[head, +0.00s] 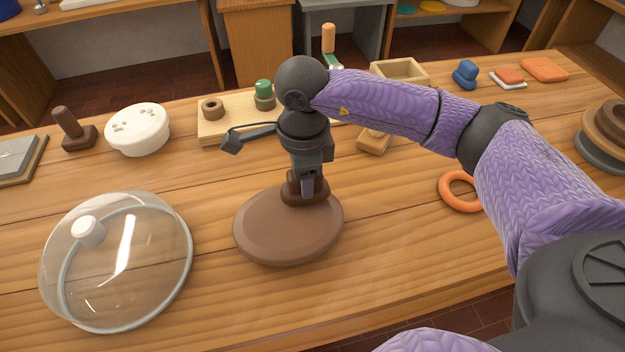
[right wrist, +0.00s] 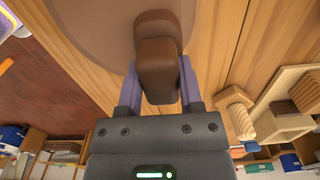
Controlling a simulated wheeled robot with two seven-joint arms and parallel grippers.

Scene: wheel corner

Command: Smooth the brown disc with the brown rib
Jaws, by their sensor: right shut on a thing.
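The brown disc (head: 285,232) lies flat on the wooden table, in the middle of the head view. Its surface also fills the top left of the right wrist view (right wrist: 95,35). My right gripper (head: 306,186) points down over the disc's back right edge. It is shut on the brown rib (head: 304,190), which shows between the fingers in the right wrist view (right wrist: 158,70). The rib's lower part is at the disc's surface, seemingly touching it; the exact contact is hard to tell. My left gripper is not in view.
A glass lid (head: 120,265) lies at the left front. A white shaker-like pot (head: 138,130), a brown stamp (head: 73,130) and a pegged board (head: 235,112) stand behind. An orange ring (head: 443,192) and stacked discs (head: 606,135) are right. The table's front middle is clear.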

